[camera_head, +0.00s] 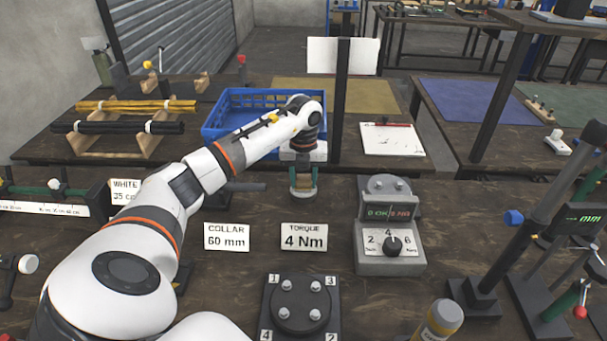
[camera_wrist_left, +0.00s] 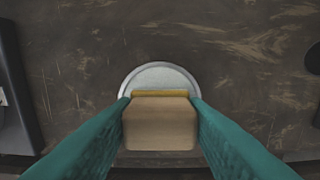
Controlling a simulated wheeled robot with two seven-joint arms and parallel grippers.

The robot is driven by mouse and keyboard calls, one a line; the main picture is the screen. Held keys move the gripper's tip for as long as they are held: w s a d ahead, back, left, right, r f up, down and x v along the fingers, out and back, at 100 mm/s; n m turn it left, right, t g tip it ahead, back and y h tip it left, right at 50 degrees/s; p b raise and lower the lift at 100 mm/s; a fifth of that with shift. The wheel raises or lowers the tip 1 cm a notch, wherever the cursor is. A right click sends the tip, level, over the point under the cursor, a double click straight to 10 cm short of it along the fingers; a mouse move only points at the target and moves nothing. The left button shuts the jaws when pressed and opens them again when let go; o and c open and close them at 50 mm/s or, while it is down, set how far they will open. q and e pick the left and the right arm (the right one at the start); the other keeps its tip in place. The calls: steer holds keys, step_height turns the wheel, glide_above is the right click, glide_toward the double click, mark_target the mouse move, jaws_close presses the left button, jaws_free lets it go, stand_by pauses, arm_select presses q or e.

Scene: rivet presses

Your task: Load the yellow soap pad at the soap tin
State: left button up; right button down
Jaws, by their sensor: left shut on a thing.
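My left gripper (camera_head: 303,187) reaches down to the dark wooden bench in the head view. In the left wrist view its teal fingers (camera_wrist_left: 160,104) are shut on a tan block with a yellow strip along its far edge, which I take for the yellow soap pad (camera_wrist_left: 160,125). Just beyond and below the pad is a round, pale grey disc with a light rim, probably the soap tin (camera_wrist_left: 159,76). The pad covers its near part. I cannot tell whether the pad touches it. My right gripper is in neither view.
A torque gauge (camera_head: 390,242) stands right of the gripper. COLLAR (camera_head: 227,237) and TORQUE (camera_head: 304,237) cards stand in front, with a numbered fixture (camera_head: 301,305) nearer. A blue crate (camera_head: 225,112) is behind my arm. Lever tools (camera_head: 545,225) crowd the right.

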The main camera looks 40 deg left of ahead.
mark_target(303, 177)
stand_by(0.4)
arm_select(q)
step_height(303, 177, up, 7)
steer(key=p, duration=0.6)
stand_by(0.4)
steer(key=shift+f, duration=0.1)
stand_by(0.4)
